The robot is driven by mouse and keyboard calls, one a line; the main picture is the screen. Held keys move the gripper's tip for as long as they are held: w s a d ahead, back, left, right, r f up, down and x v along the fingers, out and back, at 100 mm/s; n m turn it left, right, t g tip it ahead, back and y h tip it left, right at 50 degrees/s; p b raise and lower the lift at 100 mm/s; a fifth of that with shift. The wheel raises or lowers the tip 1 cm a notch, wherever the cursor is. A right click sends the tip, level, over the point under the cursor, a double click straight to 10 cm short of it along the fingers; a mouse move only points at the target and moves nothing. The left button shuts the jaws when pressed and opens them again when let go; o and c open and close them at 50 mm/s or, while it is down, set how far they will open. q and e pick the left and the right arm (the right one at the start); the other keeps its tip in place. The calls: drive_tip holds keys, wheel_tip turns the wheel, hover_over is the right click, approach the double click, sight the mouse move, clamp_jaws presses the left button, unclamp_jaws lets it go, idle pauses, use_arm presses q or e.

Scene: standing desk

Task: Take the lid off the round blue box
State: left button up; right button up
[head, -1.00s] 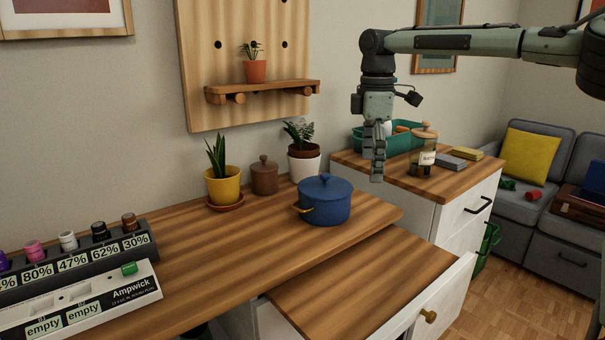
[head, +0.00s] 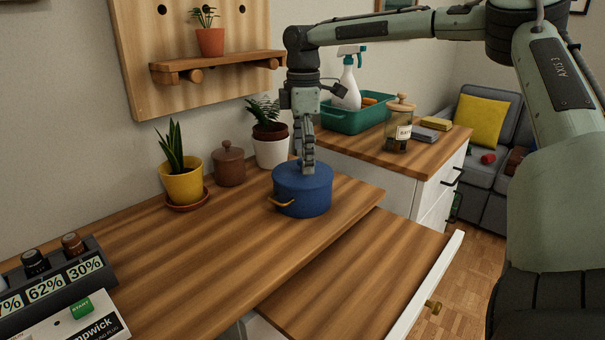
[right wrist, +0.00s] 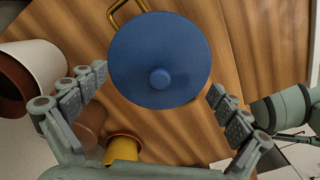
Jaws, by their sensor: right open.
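The round blue box (head: 303,192) is a pot-like box with a brass handle on its side, standing upright near the right end of the desk. Its blue lid (right wrist: 155,55) is on and has a round knob (right wrist: 160,79). My right gripper (head: 308,170) points straight down over the lid and hides the knob in the head view. In the right wrist view its open fingers (right wrist: 155,95) are spread to either side of the knob, with nothing between the pads. I cannot tell the exact height above the knob. My left gripper is in no view.
A brown lidded jar (head: 229,166), a yellow plant pot (head: 184,184) and a white plant pot (head: 271,150) stand left of the box. A teal tray (head: 356,119) and a glass jar (head: 398,128) are on the cabinet behind. The desk's front middle is clear.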

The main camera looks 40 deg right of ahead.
drive_tip(key=shift+f, duration=0.45)
clamp_jaws()
idle(0.5)
